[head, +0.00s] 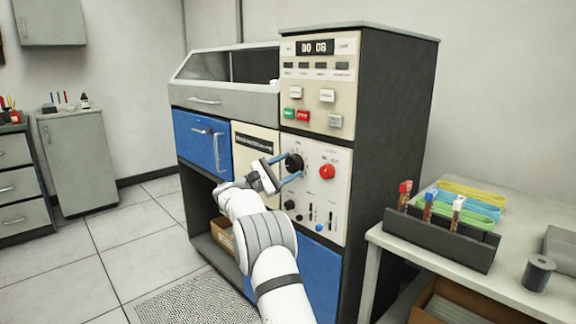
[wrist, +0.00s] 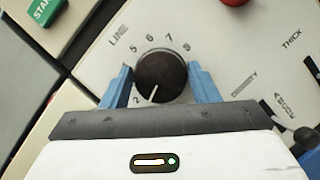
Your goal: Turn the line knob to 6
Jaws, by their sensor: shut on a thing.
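The line knob (wrist: 161,76) is black and round with a white pointer mark, on the pale panel of the machine. In the head view the knob (head: 293,163) sits left of a red button. In the wrist view the dial shows 5, 6, 7 and other numerals around its upper side, and a 2 at lower left. The white mark points down and slightly left, away from the 6 and towards my palm. My gripper (wrist: 162,84) has its blue fingers on both sides of the knob, shut on it. The dial's lower edge is hidden by my gripper.
The machine (head: 400,130) has a display (head: 314,47) that seems to read 00 06. A red knob (head: 327,171) and small sliders (head: 320,214) are close to my gripper. The floor at left is clear.

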